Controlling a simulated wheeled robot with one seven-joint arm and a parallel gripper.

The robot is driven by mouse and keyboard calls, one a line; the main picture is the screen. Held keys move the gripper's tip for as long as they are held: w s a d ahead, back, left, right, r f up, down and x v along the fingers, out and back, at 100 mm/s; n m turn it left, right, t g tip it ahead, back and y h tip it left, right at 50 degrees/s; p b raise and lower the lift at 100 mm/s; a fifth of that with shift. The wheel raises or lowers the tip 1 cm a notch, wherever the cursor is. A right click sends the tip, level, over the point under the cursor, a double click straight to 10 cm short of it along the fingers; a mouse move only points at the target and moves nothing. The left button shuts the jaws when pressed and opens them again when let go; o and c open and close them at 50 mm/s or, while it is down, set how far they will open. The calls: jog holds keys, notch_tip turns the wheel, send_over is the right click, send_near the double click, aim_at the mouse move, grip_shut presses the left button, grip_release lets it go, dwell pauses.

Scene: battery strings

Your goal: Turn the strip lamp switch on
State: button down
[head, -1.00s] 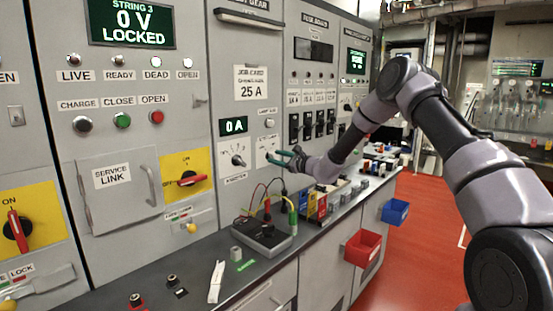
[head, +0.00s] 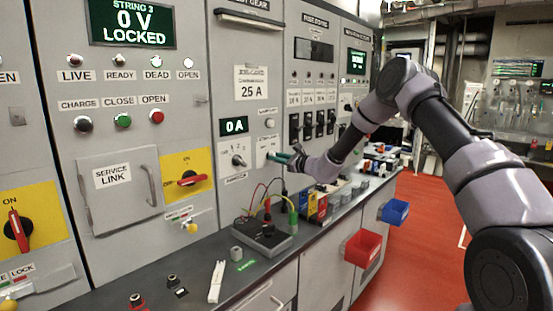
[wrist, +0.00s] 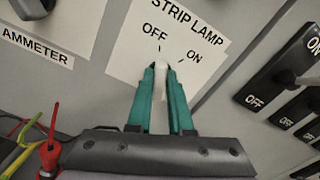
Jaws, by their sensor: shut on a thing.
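The strip lamp switch (wrist: 158,88) is a pale lever on a white plate (wrist: 130,45) marked STRIP LAMP, with OFF at the upper left and ON at the upper right. My gripper (wrist: 162,72) has its two teal fingers shut on the lever in the wrist view, and they hide most of it. The lever appears to lie nearer the OFF mark, but its exact angle is hard to tell. In the head view my gripper (head: 276,157) is at the white plate on the grey panel, right of the ammeter knob.
In the wrist view, a row of black switches (wrist: 280,75) marked OFF and ON stands close on the right. Red and yellow leads (wrist: 45,150) rise at the lower left. In the head view, a black test box (head: 262,238) sits on the bench below.

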jog(key=m, duration=1)
jog(key=shift+w+d+f+m, duration=0.1)
jog(key=shift+w+d+m, duration=0.1)
jog(key=shift+m, duration=0.2)
dwell(0.4)
jog(key=c, duration=0.8)
grip_release()
jog(key=v, duration=1)
jog(key=shift+s+d, duration=0.3)
